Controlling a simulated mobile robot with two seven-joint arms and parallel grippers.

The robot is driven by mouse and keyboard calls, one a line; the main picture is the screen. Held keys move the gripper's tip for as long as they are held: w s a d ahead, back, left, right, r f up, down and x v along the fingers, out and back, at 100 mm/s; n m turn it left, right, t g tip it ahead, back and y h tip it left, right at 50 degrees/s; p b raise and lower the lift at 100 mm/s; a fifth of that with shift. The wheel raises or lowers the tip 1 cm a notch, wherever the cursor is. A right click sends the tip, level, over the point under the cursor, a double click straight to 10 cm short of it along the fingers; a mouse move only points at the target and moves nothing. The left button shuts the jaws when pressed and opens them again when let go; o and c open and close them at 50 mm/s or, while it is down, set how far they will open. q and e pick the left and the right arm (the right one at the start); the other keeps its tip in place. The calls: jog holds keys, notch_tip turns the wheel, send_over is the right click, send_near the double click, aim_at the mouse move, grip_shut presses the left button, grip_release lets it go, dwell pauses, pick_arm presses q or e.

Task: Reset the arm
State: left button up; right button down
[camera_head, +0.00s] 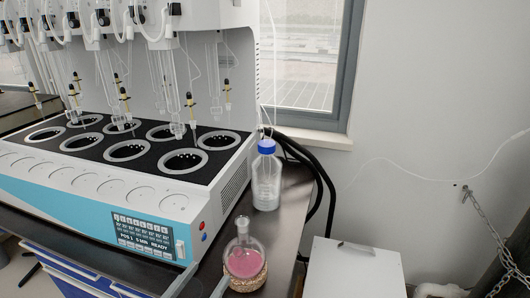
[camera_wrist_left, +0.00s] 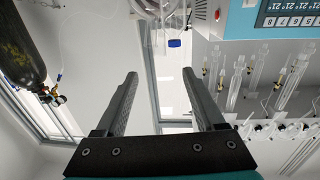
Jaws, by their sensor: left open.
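My left gripper (camera_wrist_left: 160,78) is open in the left wrist view, with two dark fingers spread wide and nothing between them. The flask (camera_head: 244,262) holds pink liquid and stands upright on a cork ring (camera_head: 243,285) at the front of the dark bench. The rest of the left arm is out of the head view. My right gripper is not in view.
A multi-position distiller (camera_head: 120,170) with several round openings and hanging glassware fills the left. A blue-capped bottle (camera_head: 266,180) stands behind the flask. Black hoses run behind the bench (camera_head: 282,210). A white box (camera_head: 350,270) stands at lower right. A dark cylinder (camera_wrist_left: 20,45) shows in the wrist view.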

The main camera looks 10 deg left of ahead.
pick_arm(q)
notch_tip(320, 180, down, 9)
jog(key=s+a+n+g+y, duration=0.1)
jog(key=s+g+y, duration=0.2)
jog(key=g, duration=0.3)
jog(key=s+f+g+y, duration=0.2)
jog(key=s+f+g, duration=0.2)
jog(key=s+g, duration=0.5)
jog(key=s+f, duration=0.3)
jog(key=f, duration=1.9)
jog(key=s+a+f+g, duration=0.1)
jog(key=s+a+f, duration=0.2)
jog(key=s+f, duration=1.1)
jog(key=shift+s+a, duration=0.2)
jog(key=shift+s, duration=0.75)
